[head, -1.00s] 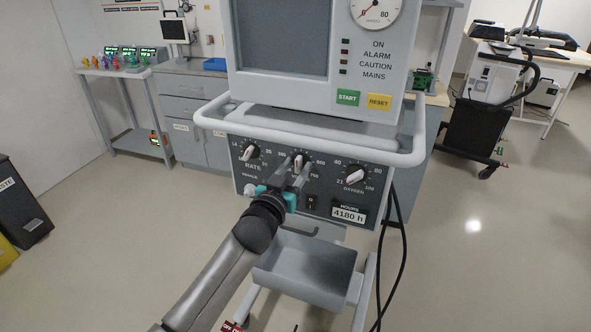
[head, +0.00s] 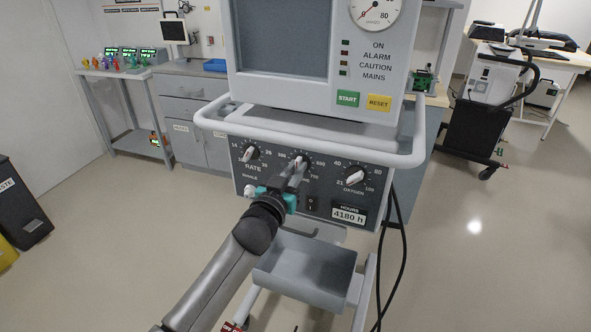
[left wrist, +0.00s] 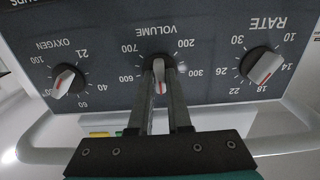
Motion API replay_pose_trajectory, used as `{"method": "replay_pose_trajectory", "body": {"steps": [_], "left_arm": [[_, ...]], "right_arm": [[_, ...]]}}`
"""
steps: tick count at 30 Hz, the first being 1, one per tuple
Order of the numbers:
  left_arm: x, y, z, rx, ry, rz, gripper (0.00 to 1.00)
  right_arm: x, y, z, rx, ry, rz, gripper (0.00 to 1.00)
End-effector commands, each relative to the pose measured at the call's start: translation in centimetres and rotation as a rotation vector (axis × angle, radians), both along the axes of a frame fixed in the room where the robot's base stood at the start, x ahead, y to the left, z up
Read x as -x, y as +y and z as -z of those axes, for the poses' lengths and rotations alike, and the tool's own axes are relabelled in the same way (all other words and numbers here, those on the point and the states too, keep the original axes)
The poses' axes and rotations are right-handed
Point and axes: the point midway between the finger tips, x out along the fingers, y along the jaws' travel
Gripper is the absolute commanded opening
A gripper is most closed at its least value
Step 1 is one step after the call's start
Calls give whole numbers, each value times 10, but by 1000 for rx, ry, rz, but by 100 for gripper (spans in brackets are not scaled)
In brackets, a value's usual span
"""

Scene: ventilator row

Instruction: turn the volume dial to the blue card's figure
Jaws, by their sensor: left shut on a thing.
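The volume dial (head: 301,157) is the middle knob on the ventilator's dark front panel, between the rate dial (head: 250,152) and the oxygen dial (head: 355,177). My left gripper (head: 297,168) is shut on it from the front. In the left wrist view, which shows the panel upside down, the white volume dial (left wrist: 159,82) sits between the two fingers. Its red mark points down the picture, towards the panel's top. The figures 200, 300, 600 and 700 are readable around it; the fingers hide those between 300 and 600. No blue card shows, and my right gripper is not in view.
A white rail (head: 300,138) runs round the ventilator just above the panel. A grey tray (head: 305,270) hangs below, and black cables (head: 400,245) hang at the right. START and RESET buttons are above.

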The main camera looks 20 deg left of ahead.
Motion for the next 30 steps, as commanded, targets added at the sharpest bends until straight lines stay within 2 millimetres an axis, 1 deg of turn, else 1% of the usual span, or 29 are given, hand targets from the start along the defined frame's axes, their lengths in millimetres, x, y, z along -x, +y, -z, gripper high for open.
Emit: {"method": "replay_pose_trajectory", "body": {"steps": [5,9,15,19,27,28,30], "left_arm": [[0,0,-2,110,13,-1,0],[0,-1,-3,271,27,-1,0],[0,0,-1,431,38,0,0],[0,0,0,469,41,0,0],[0,0,1,469,41,0,0],[0,0,1,469,41,0,18],[0,0,1,469,41,0,26]], "right_arm": [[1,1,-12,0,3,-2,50],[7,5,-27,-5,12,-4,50],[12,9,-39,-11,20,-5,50],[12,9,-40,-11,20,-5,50],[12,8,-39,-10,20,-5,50],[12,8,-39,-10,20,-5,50],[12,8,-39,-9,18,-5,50]]}}
